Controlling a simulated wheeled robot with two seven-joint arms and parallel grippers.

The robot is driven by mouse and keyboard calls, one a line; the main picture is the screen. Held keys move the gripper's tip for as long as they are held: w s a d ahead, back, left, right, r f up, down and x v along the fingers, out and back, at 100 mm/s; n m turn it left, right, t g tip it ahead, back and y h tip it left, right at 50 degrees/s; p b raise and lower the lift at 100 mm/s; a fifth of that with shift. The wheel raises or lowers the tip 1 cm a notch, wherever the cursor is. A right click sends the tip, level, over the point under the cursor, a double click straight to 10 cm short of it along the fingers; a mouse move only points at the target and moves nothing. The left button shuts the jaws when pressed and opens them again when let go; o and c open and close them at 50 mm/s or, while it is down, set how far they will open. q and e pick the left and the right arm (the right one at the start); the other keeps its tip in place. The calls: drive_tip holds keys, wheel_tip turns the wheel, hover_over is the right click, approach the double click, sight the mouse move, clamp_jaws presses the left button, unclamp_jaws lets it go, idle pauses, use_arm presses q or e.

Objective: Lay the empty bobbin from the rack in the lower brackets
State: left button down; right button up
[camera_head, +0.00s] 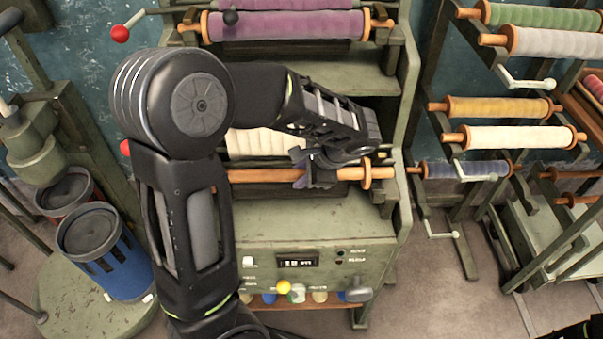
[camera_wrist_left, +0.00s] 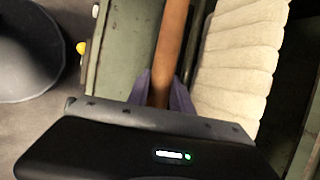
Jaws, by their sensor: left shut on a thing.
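The empty bobbin (camera_head: 258,175) is a bare wooden rod with a round flange near its right end. It lies level across the front of the green machine, just in front of a cream roll (camera_head: 258,142). My left gripper (camera_head: 318,172) is shut around the rod, right of its middle. In the left wrist view the rod (camera_wrist_left: 172,45) runs between the two purple-grey fingers (camera_wrist_left: 160,92), beside the cream roll (camera_wrist_left: 240,65). The right end is close to the machine's lower right bracket (camera_head: 384,200); I cannot tell whether it rests there. My arm partly hides the left end.
A purple roll (camera_head: 285,25) sits higher on the machine. A control panel (camera_head: 298,262) is below the bobbin. A rack with coloured rolls, including an orange-yellow one (camera_head: 498,107), stands at right. A blue bin (camera_head: 115,262) stands at left.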

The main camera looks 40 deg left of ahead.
use_arm(q)
drive_tip(key=shift+f, duration=0.15)
drive_tip(key=shift+f+b, duration=1.15)
drive_tip(key=shift+f, duration=0.05)
drive_tip(key=shift+f, duration=0.1)
drive_tip(key=shift+f+b, duration=0.35)
drive_tip(key=shift+b, duration=0.1)
drive_tip(key=shift+f, duration=0.15)
idle(0.6)
drive_tip(key=c, duration=1.1)
unclamp_jaws()
drive_tip(key=shift+o, duration=0.2)
